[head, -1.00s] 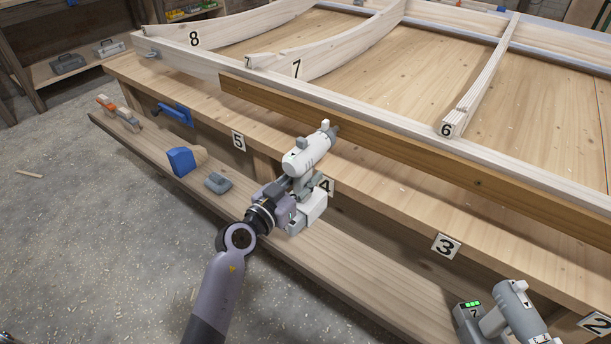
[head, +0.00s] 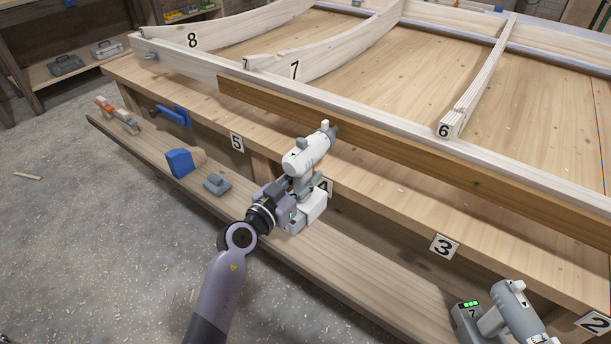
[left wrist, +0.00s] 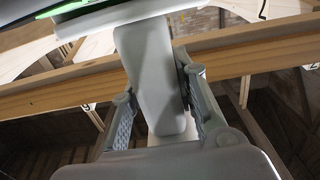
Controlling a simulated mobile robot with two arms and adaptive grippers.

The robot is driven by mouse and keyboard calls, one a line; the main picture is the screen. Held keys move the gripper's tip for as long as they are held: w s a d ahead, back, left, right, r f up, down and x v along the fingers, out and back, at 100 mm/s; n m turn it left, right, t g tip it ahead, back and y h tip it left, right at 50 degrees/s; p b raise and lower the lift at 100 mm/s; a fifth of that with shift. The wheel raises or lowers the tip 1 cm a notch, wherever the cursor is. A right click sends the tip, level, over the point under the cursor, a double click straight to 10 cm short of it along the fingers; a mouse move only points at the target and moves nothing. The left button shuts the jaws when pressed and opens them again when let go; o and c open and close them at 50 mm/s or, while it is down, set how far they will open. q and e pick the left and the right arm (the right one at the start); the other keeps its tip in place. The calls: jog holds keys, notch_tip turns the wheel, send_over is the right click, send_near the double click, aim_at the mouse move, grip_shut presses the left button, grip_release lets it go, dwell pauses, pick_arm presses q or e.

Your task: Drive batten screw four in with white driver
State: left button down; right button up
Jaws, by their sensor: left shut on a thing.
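My left gripper (head: 287,196) is shut on the handle of the white driver (head: 308,153). In the left wrist view the driver's grey-white handle (left wrist: 150,80) stands between my two fingers (left wrist: 163,112). The driver is held in front of the bench edge near plate 4, its nose pointing up and right toward the brown batten (head: 390,146). A gap to the batten seems to show, but the exact distance is hard to tell. A small dark spot (head: 474,181) shows on the batten further right. I cannot make out screw four. My right gripper is not in view.
A grey driver (head: 512,308) stands at the lower right. A blue block (head: 181,162), a grey item (head: 217,184) and a blue clamp (head: 172,115) are to the left. The pale frame (head: 350,101) lies on the bench behind the batten. The floor at left is mostly clear.

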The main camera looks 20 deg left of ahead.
pick_arm(q)
jog(key=shift+w+r, duration=0.2)
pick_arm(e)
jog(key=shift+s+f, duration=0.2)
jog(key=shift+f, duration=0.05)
pick_arm(q)
jog(key=shift+w, duration=0.1)
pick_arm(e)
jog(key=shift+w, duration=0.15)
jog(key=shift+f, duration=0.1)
pick_arm(q)
jog(key=shift+w, duration=0.1)
jog(key=shift+d, duration=0.1)
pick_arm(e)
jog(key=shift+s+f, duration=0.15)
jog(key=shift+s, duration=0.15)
pick_arm(q)
jog(key=shift+r+p, duration=0.1)
jog(key=shift+p, duration=0.2)
dwell(0.5)
